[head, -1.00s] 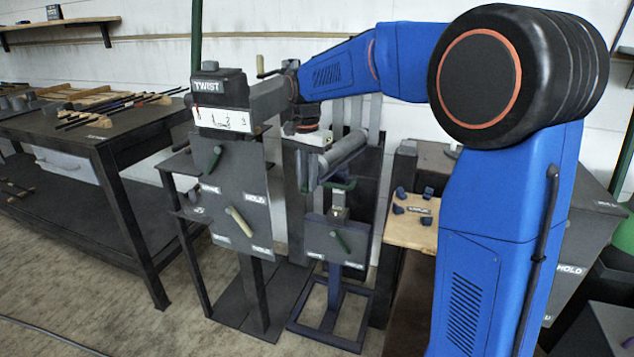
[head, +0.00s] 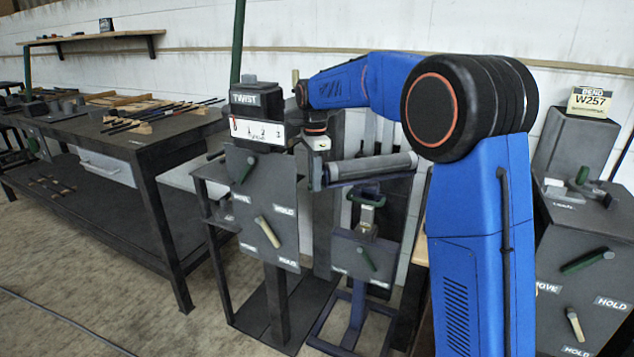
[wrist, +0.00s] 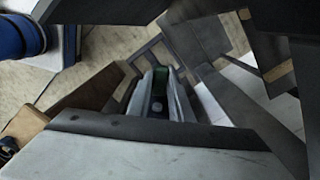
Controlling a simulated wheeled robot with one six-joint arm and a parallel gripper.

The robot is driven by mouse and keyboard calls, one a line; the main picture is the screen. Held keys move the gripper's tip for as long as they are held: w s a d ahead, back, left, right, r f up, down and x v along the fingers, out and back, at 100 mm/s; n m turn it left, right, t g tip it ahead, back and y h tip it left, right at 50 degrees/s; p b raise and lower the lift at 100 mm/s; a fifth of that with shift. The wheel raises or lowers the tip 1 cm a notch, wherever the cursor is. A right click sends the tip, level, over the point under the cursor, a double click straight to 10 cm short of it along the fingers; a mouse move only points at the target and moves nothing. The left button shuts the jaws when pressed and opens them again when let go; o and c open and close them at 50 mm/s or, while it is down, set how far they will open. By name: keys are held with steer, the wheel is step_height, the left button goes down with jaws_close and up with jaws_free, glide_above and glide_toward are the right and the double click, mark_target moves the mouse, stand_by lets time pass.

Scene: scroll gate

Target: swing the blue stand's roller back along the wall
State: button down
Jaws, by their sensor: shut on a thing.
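The blue stand (head: 347,322) has a dark blue floor frame and a grey panel (head: 352,262) with a dark green lever. My gripper (head: 317,170) points down at the roller's left end and is shut there; the fingertips are small and partly hidden.
The TWIST stand (head: 265,195) stands close left of my gripper. A long dark workbench (head: 165,163) with rods lies farther left. A grey BEND machine (head: 580,225) stands at the right. The white wall (head: 300,30) runs behind. Open floor is at lower left.

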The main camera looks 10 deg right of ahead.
stand_by(0.3)
steer(key=c, duration=1.6)
jaws_free()
step_height(320, 180, up, 18)
steer(key=shift+f, duration=0.25)
steer(key=shift+c, duration=0.3)
